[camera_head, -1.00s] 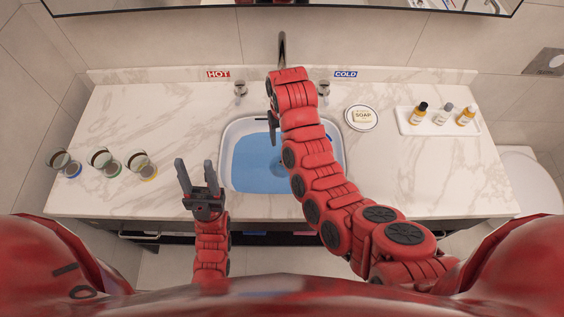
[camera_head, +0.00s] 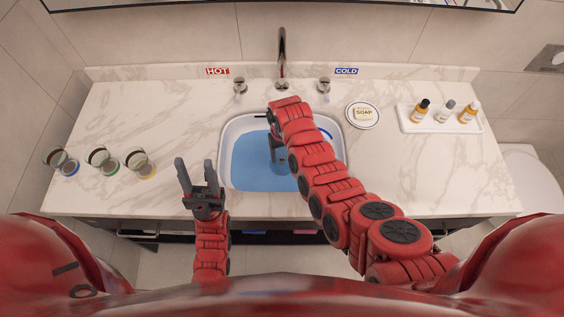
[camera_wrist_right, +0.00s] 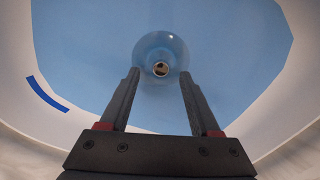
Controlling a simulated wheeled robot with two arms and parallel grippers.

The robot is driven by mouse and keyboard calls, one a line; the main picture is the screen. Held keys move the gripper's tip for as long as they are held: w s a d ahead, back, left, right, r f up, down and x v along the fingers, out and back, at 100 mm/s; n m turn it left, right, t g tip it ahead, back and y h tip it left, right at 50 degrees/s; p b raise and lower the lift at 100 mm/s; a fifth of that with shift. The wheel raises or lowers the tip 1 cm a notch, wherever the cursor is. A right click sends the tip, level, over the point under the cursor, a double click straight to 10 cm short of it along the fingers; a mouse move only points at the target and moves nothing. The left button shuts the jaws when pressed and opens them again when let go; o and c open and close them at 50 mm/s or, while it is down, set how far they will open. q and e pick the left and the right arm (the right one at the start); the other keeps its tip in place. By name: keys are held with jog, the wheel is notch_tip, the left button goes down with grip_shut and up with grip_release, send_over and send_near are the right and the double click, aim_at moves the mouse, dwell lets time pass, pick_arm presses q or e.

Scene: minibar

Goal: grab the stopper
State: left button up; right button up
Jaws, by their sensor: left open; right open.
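The stopper (camera_wrist_right: 160,68) is a small round metal piece in the middle of a ringed drain area at the bottom of the sink. In the right wrist view it shows just beyond and between the tips of my right gripper (camera_wrist_right: 159,78), which is open and empty. In the head view my right gripper (camera_head: 276,150) points down into the sink (camera_head: 339,165), and a small part of the drain (camera_head: 282,160) shows beside it. My left gripper (camera_head: 195,166) is open and empty over the counter's front edge, left of the sink.
Blue water (camera_head: 250,170) lies in the basin. The faucet (camera_head: 282,60) stands behind it, between two taps. Several glasses (camera_head: 100,158) stand at left. A soap dish (camera_head: 362,115) and a bottle tray (camera_head: 440,125) are at right. A blue strip (camera_wrist_right: 47,94) marks the sink wall.

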aim_at(282, 163)
jog(key=shift+s+f, duration=0.15)
jog(key=shift+f, duration=1.3)
grip_shut()
